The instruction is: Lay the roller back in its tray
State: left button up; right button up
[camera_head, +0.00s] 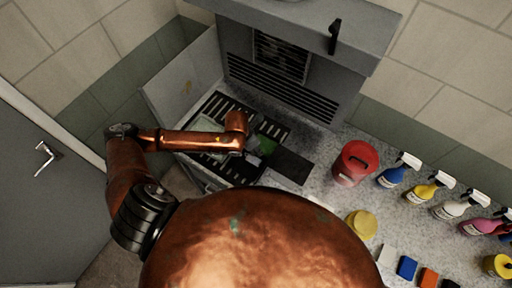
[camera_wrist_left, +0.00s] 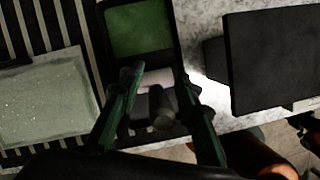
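The roller (camera_wrist_left: 152,78) shows in the left wrist view as a pale cylinder with a dark handle (camera_wrist_left: 160,108) pointing towards the camera. It is over the lower part of the black tray (camera_wrist_left: 175,45), whose upper part is green. I cannot tell whether it touches the tray floor. My left gripper (camera_wrist_left: 160,88) is open, with one dark green finger on each side of the handle and gaps between. In the head view the tray (camera_head: 266,144) is small and partly hidden by my left gripper (camera_head: 252,157). My right gripper is not in view.
The tray lies on a black slatted grate (camera_head: 234,104), beside a pale green sheet (camera_wrist_left: 45,98). A dark slab (camera_head: 290,166) lies to its right. A red canister (camera_head: 354,163), a yellow round object (camera_head: 362,223) and spray bottles (camera_head: 425,188) stand further right on the speckled counter.

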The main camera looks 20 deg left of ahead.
pick_arm(q)
jog(key=b+v, duration=0.1)
jog(key=v, duration=1.1)
jog(key=shift+r, duration=0.1)
